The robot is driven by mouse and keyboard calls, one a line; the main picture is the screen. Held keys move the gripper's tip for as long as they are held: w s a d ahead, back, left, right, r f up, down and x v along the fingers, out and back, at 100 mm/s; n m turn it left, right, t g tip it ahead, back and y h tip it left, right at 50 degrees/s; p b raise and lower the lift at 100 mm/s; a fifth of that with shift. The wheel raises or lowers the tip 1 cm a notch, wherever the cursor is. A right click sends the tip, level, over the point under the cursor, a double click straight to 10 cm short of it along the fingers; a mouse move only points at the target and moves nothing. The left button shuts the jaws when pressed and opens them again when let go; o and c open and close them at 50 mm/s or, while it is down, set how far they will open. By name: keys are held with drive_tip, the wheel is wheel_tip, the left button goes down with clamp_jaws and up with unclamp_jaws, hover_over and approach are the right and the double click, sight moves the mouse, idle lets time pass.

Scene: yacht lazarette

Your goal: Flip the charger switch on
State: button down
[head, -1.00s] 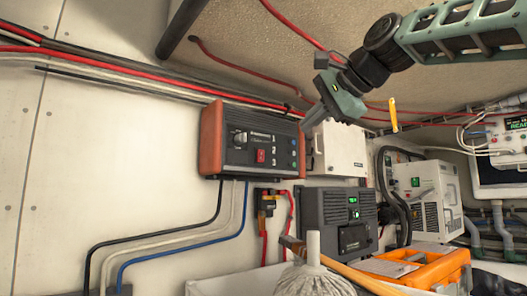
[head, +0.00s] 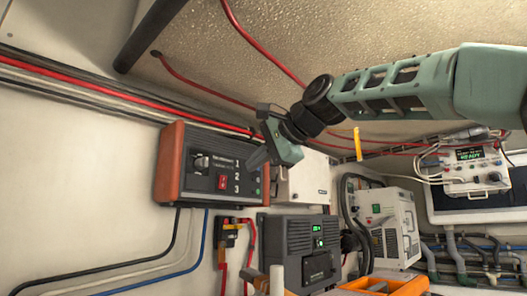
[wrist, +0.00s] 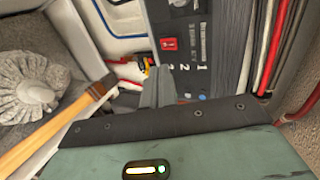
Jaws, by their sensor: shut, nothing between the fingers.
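The charger (head: 196,140) is a dark box with orange-brown end panels, mounted on the pale wall left of centre in the head view. Its red rocker switch (head: 223,182) sits low on the front, beside the numbers 1, 2 and 3. The switch also shows in the wrist view (wrist: 168,44), above my fingertips. I cannot tell which way it is set. My gripper (head: 252,163) is shut and empty, in front of the charger's right part, right of the switch. In the wrist view the closed fingers (wrist: 158,76) point toward the charger face, near the numbers. Contact cannot be told.
Red and black cables (head: 95,88) run along the wall above the charger. A white box (head: 305,178) is just right of it. A dark unit with a green display (head: 312,250) stands below right. A mop (wrist: 35,90) lies left in the wrist view.

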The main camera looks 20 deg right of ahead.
sight(224, 178)
drive_tip(key=w+a+p, duration=0.1)
drive_tip(key=w, duration=0.1)
drive_tip(key=w+a+f+p, duration=0.1)
drive_tip(key=w, duration=0.2)
drive_tip(key=w+a, duration=0.1)
drive_tip(key=w, duration=0.1)
drive_tip(key=shift+w+a+f+p, duration=0.1)
drive_tip(key=shift+w+f+p, duration=0.15)
drive_tip(key=shift+w+p, duration=0.15)
drive_tip(key=shift+r, duration=0.1)
drive_tip(key=shift+w+r+p, duration=0.2)
drive_tip(key=shift+r+p, duration=0.15)
drive_tip(key=shift+p, duration=0.9)
drive_tip(key=shift+a+f, duration=0.1)
drive_tip(key=shift+f, duration=0.25)
drive_tip(key=shift+r, duration=0.1)
drive_tip(key=shift+r+p, duration=0.6)
drive_tip(key=shift+r, duration=0.15)
